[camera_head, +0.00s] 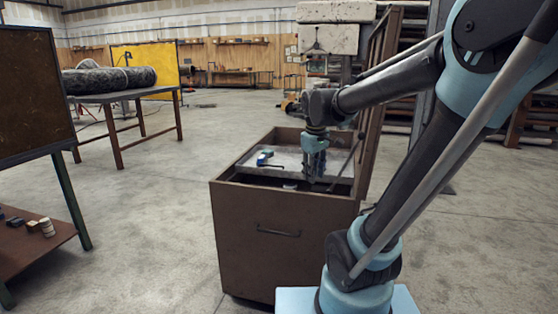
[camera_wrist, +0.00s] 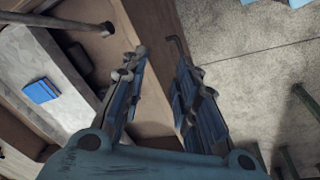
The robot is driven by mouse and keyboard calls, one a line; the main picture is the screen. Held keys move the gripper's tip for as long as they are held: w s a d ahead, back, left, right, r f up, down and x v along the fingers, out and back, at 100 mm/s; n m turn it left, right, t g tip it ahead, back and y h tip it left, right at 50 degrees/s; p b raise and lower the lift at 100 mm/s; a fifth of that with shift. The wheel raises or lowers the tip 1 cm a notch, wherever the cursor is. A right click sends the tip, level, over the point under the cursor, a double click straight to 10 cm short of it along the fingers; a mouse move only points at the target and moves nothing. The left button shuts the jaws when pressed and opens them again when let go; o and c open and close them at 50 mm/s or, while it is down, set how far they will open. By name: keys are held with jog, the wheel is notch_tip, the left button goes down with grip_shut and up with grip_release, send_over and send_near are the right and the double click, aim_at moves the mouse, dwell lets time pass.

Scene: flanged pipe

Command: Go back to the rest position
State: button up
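My gripper (camera_head: 314,178) points down over the open top of a brown wooden cabinet (camera_head: 262,240) in the head view. In the wrist view its two fingers stand apart, and the gap (camera_wrist: 158,52) between them holds nothing; the brown wood of the cabinet shows behind it. My arm reaches out from the right of the head view. A small blue object (camera_head: 264,158) lies on the grey tray surface (camera_head: 290,153) of the cabinet, apart from the gripper. A blue block shows in the wrist view (camera_wrist: 40,91). Whether the fingers touch the cabinet's inside is unclear.
A tall brown panel (camera_head: 376,110) rises along the cabinet's right side, close to my arm. A table (camera_head: 133,94) with a dark green roll (camera_head: 108,80) stands at the back left. A dark board (camera_head: 34,95) is at the left edge. The concrete floor left of the cabinet is clear.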

jog(key=s+d+f+m, duration=0.3)
jog(key=s+f, duration=0.3)
jog(key=s, duration=0.2)
jog(key=s+d+f+m, duration=0.4)
jog(key=s+f, duration=0.1)
jog(key=s, duration=0.3)
jog(key=shift+s+f+m, duration=0.35)
jog(key=shift+f+m, duration=0.05)
jog(key=shift+d, duration=0.1)
jog(key=shift+w+f, duration=0.2)
jog(key=shift+w, duration=0.25)
